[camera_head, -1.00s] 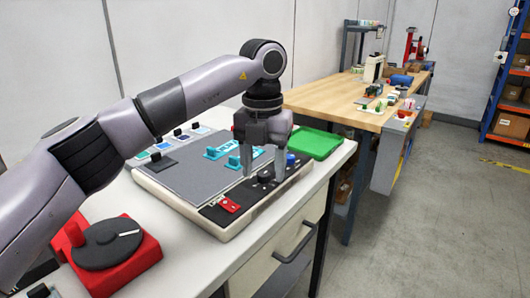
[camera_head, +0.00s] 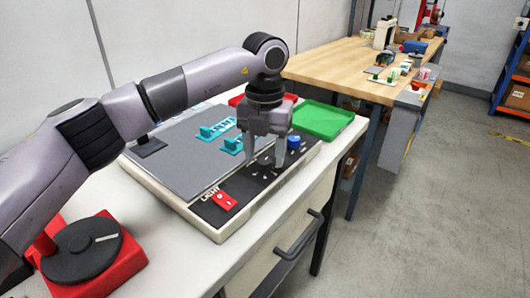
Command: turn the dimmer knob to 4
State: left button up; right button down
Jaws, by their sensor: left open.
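The black dimmer knob (camera_head: 265,160) sits on the dark strip along the right side of the light panel (camera_head: 232,232), with small pale marks around it. My left gripper (camera_head: 265,164) is open and points down over this strip. Its two fingers show on either side of the knob, apart from each other. I cannot tell whether they touch the knob. The knob's pointer and setting cannot be read, as the gripper partly hides it. My right gripper is not in view.
A red switch (camera_head: 224,200) and a blue knob (camera_head: 293,142) flank the black knob on the strip. Teal handles (camera_head: 215,130) stand on the grey plate. A green tray (camera_head: 322,120) lies behind, and a red dial base (camera_head: 128,268) stands front left.

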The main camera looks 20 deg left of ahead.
pick_arm(q)
jog(key=shift+f, duration=0.5)
jog(key=c, duration=1.1)
jog(key=shift+o, duration=0.2)
